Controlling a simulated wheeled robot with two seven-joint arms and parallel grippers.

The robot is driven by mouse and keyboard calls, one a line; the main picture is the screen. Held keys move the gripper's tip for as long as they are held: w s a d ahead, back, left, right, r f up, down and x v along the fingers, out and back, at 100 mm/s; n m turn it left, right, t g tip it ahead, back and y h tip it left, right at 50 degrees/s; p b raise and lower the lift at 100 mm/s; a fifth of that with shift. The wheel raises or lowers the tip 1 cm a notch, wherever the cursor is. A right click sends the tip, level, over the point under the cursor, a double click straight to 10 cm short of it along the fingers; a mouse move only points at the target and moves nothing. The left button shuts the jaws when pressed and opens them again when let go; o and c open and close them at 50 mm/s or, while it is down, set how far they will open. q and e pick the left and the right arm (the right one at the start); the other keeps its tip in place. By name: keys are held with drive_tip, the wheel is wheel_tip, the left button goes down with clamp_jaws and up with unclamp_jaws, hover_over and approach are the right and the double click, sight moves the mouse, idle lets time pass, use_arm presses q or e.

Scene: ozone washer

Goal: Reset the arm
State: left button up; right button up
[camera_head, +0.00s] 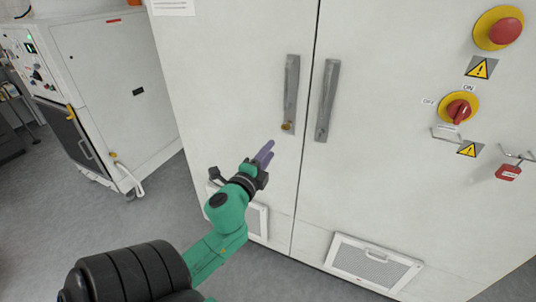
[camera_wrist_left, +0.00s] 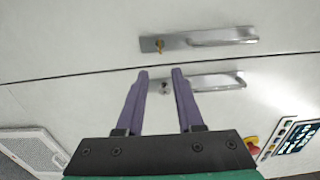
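My left gripper (camera_head: 266,152) is held in front of the left door of a white cabinet (camera_head: 230,70), a little left of and below the left door handle (camera_head: 291,90). In the left wrist view its two purple fingers (camera_wrist_left: 160,76) stand apart with nothing between them. The left handle also shows there (camera_wrist_left: 215,37), with a brass key or knob (camera_wrist_left: 160,45) at one end. The right handle (camera_head: 327,100) shows beyond the fingertips in the wrist view (camera_wrist_left: 215,82). I see no contact with the cabinet. My right gripper is out of view.
A red stop button (camera_head: 505,31), a red-yellow rotary switch (camera_head: 459,108) and a red padlock (camera_head: 508,172) are on the right door. Vent grilles (camera_head: 372,264) sit low on the doors. A white machine (camera_head: 115,90) stands at the left, with open grey floor (camera_head: 160,212) between.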

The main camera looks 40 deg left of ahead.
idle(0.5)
use_arm(q)
drive_tip(key=s+f+n+g+h, duration=0.1)
drive_tip(key=s+f+n+g, duration=0.15)
drive_tip(key=f, duration=0.95)
drive_tip(key=s+f+n+g+h, duration=0.1)
drive_tip(key=f+n+g, duration=0.15)
drive_tip(key=f, duration=0.95)
drive_tip(key=s+f+n+g, duration=0.1)
drive_tip(key=s+f+g, duration=0.15)
drive_tip(key=f, duration=0.85)
drive_tip(key=s+d+f+n+g+h, duration=0.2)
drive_tip(key=s+d+f, duration=0.4)
drive_tip(key=s+f, duration=0.6)
drive_tip(key=s+d+f+n+g+h, duration=0.1)
drive_tip(key=s+d+f+n+g, duration=0.3)
drive_tip(key=s+f, duration=0.7)
drive_tip(key=s+d+g, duration=0.2)
drive_tip(key=s+d, duration=0.1)
drive_tip(key=s, duration=0.1)
drive_tip(key=shift+s+f+h, duration=0.15)
drive_tip(key=shift+f+h, duration=0.25)
drive_tip(key=shift+a+g, duration=0.1)
drive_tip(key=shift+g, duration=0.15)
